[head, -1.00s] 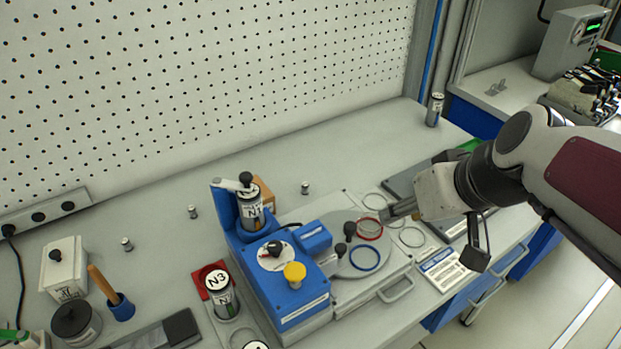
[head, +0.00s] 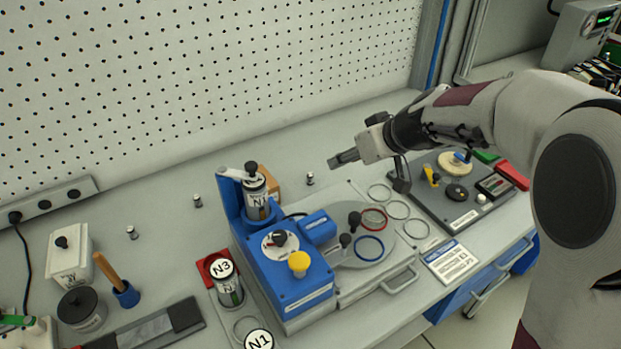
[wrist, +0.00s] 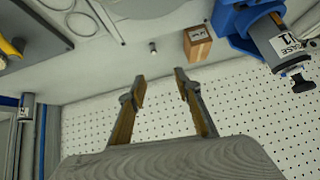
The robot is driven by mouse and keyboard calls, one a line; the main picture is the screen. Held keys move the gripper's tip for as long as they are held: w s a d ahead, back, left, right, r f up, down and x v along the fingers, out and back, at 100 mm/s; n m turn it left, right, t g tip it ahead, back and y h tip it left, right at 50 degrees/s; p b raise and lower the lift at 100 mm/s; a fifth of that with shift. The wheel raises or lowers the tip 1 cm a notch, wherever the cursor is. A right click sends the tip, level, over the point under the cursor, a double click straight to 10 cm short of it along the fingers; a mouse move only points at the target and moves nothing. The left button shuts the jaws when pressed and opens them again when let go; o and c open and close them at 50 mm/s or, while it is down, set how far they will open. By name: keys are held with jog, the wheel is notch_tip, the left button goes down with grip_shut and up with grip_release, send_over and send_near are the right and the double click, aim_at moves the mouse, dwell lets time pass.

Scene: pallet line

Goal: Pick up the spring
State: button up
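No part is plainly recognisable as a spring. Small grey metallic pieces stand on the bench: one (head: 310,178) right of the blue machine's post, another (head: 197,200) left of it, and a third (head: 132,232) farther left. They are too small to tell whether any is a spring. My gripper (head: 338,161) is above the bench, up and to the right of the nearest piece and apart from it. In the wrist view, my gripper's fingers (wrist: 159,78) are spread with nothing between them. One small metallic piece (wrist: 153,47) shows just beyond the fingertips.
The blue machine (head: 285,268) with a canister (head: 256,199) on its post stands left of my gripper. A wooden block (wrist: 197,42) sits behind it. Coloured rings lie on a round plate (head: 345,249). The perforated wall (head: 200,80) bounds the back. Bench left of the post is mostly clear.

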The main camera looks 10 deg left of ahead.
jog(key=n, duration=0.2)
send_near(310, 174)
jog(key=shift+w+a+f+y, duration=0.3)
jog(key=shift+w+a+f, duration=0.25)
jog(key=shift+a+f, duration=0.2)
jog(key=shift+x, duration=1.3)
jog(key=shift+f, duration=0.1)
jog(key=shift+w+a+f, duration=0.25)
jog(key=shift+a+f, duration=0.05)
jog(key=shift+f, duration=0.4)
jog(key=shift+w+a+f, duration=0.25)
jog(key=shift+a+f, duration=0.05)
jog(key=shift+f, duration=0.4)
jog(key=shift+x, duration=1)
jog(key=shift+w+r, duration=0.1)
